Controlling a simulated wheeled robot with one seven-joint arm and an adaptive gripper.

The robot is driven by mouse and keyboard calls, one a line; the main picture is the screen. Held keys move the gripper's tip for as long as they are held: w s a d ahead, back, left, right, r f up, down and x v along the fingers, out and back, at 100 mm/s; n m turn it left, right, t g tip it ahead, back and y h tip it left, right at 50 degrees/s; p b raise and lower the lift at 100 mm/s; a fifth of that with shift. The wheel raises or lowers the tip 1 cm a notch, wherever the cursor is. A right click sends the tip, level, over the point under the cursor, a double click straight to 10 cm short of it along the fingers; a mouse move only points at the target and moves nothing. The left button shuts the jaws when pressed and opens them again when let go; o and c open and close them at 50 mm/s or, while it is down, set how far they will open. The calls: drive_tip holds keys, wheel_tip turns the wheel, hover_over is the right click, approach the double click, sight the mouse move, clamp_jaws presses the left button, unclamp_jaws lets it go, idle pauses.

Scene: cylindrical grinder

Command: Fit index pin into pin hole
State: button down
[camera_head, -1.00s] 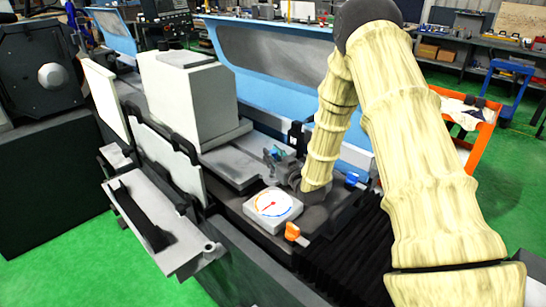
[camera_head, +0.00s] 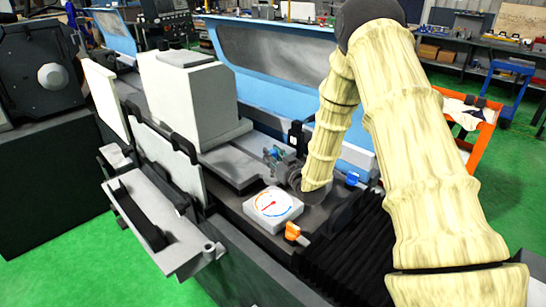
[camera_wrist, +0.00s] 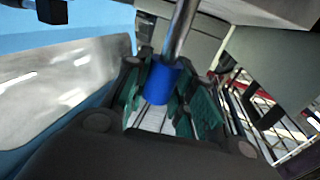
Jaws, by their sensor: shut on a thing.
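My gripper (camera_wrist: 166,92) is shut on the index pin (camera_wrist: 161,82). Its green finger pads sit on both sides of the pin's blue grip, and a bare metal shaft (camera_wrist: 182,28) runs up out of the picture. In the head view my gripper (camera_head: 277,156) is small and partly hidden by its own body, low over the machine table, with a bit of blue between its fingers. I cannot make out the pin hole in either view. The pin's far end is out of the wrist view.
A white dial block (camera_head: 273,209) with a red needle lies just in front of my gripper. An orange knob (camera_head: 292,231) and a blue knob (camera_head: 352,178) are close by. A large pale housing (camera_head: 187,98) stands to the left, a blue guard (camera_head: 270,62) behind.

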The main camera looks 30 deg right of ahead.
drive_tip(key=shift+f+b, duration=0.95)
drive_tip(key=shift+f, duration=0.3)
idle(0.3)
drive_tip(key=shift+r, duration=0.15)
drive_tip(key=shift+r+p, duration=0.35)
drive_tip(key=shift+r, duration=0.35)
drive_tip(key=shift+r, duration=0.15)
drive_tip(key=shift+b, duration=0.4)
idle(1.7)
drive_tip(key=shift+f+b, duration=0.7)
drive_tip(key=shift+f, duration=0.25)
idle(0.3)
drive_tip(key=c, duration=1.1)
unclamp_jaws()
